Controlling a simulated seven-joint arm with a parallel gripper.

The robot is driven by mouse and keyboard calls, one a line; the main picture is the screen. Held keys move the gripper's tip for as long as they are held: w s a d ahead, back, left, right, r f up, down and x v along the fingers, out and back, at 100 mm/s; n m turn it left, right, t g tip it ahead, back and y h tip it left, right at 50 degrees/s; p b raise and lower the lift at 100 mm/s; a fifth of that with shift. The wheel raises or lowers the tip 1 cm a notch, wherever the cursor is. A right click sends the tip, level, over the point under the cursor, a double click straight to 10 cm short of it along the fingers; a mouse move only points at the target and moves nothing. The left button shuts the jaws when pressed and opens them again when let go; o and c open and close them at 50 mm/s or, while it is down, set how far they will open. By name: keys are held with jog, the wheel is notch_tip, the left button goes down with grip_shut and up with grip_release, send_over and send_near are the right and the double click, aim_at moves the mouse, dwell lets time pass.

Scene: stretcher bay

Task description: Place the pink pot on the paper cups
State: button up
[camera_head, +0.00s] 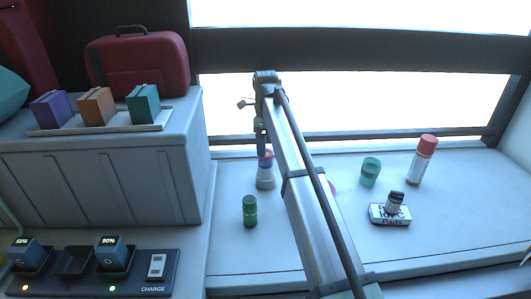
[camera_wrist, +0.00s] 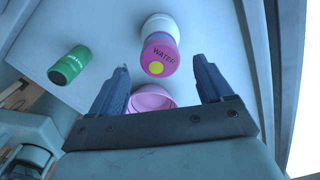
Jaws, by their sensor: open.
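A pink pot with a dark "WATER" label and a yellow spot (camera_wrist: 160,52) shows ahead of my fingers in the wrist view. It appears to rest on the whitish paper cups (camera_wrist: 158,24). In the head view the pink and purple pot (camera_head: 266,158) shows directly above the pale cups (camera_head: 265,179). My gripper (camera_wrist: 162,78) is open, its two fingers apart with nothing held between them. In the head view the gripper is small and end-on near the pot, its fingers hard to make out.
A green can (camera_head: 250,211) stands left of my arm. To the right are a teal cup (camera_head: 370,172), a red-capped bottle (camera_head: 422,160) and a dark item on a pads box (camera_head: 390,213). A charger (camera_head: 75,270) and a block tray (camera_head: 105,122) are at left.

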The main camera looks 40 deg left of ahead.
notch_tip(320, 180, up, 7)
jog(key=shift+f, duration=0.15)
dwell(0.6)
